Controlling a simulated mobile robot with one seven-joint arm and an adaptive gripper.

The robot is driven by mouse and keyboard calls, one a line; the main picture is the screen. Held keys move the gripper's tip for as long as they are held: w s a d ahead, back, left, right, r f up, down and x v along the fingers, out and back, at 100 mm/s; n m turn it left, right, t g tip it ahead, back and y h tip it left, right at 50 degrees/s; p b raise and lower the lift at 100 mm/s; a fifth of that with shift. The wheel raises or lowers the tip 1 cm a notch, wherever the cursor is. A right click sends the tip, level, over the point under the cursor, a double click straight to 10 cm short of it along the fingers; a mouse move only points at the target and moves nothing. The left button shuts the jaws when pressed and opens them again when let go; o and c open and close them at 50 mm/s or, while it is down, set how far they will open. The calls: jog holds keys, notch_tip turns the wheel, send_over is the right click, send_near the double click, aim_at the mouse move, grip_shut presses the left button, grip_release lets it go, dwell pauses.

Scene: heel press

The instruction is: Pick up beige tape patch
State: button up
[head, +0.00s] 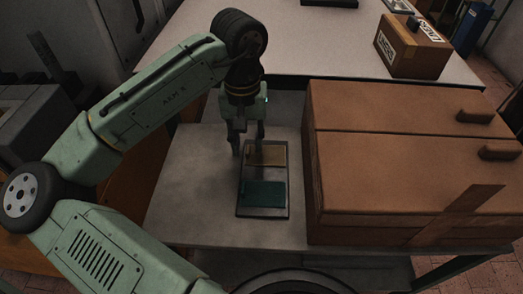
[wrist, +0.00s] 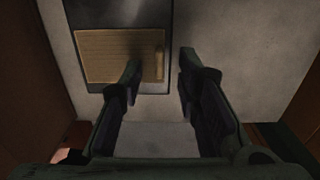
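The beige tape patch (head: 270,155) lies flat in the far part of a dark-rimmed tray (head: 264,214), with a teal patch (head: 263,194) in the near part. In the wrist view the beige patch (wrist: 105,56) is a tan rectangle with a narrow raised strip along its right end. My gripper (head: 248,147) points down at the patch's left end in the head view. In the wrist view my gripper (wrist: 158,64) is open, its fingers apart on either side of the strip's line. Whether the fingers touch anything cannot be told.
A large brown box (head: 405,155) with handles stands close to the tray's right. The grey table (head: 185,190) is clear left of the tray. A smaller cardboard box (head: 412,46) stands on a pale table (head: 330,55) behind.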

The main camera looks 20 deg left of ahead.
jog(key=shift+f, duration=0.55)
jog(key=shift+c, duration=0.6)
grip_shut()
